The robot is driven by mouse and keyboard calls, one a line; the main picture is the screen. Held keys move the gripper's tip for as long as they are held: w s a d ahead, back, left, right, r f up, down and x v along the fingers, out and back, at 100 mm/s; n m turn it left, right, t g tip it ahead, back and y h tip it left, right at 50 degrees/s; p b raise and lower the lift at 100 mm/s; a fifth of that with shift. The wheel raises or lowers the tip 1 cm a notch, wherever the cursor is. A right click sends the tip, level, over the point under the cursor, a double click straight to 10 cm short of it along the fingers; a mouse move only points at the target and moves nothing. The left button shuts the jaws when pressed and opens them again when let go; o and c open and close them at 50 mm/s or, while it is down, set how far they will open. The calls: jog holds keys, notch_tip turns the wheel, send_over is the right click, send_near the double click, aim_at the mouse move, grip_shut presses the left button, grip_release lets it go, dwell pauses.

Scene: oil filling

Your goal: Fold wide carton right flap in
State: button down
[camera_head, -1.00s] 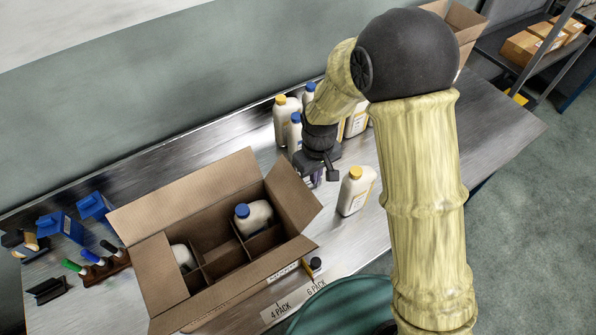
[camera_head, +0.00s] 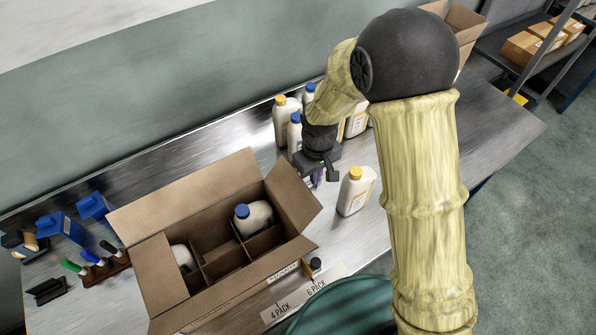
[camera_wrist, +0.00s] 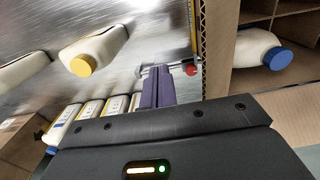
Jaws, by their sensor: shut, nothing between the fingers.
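The wide carton (camera_head: 232,290) stands open on the bench, with dividers inside. Its right flap (camera_head: 293,194) stands up and leans outward to the right. A blue-capped bottle (camera_head: 252,217) and another pale bottle (camera_head: 183,257) sit in separate compartments. My gripper (camera_head: 318,180) is just right of the right flap, pointing down. In the wrist view, its purple fingers (camera_wrist: 156,80) are shut and empty beside a cardboard edge (camera_wrist: 206,45). I cannot tell whether they touch it.
A yellow-capped bottle (camera_head: 356,190) stands right of my gripper, and several bottles (camera_head: 287,120) stand behind it. Markers in a rack (camera_head: 100,268) and blue containers (camera_head: 62,228) are at the left. A pack-label strip (camera_head: 300,297) lies in front of the carton.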

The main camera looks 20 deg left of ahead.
dwell(0.5)
jog(key=s+a, duration=1.1)
jog(key=s, duration=0.2)
jog(key=shift+s+a, duration=0.15)
jog(key=shift+s, duration=0.05)
dwell(0.3)
jog(key=shift+f, duration=0.1)
notch_tip(320, 180, down, 2)
jog(key=shift+f+b, duration=0.2)
jog(key=shift+b, duration=0.6)
notch_tip(320, 180, up, 11)
jog(key=p, duration=0.8)
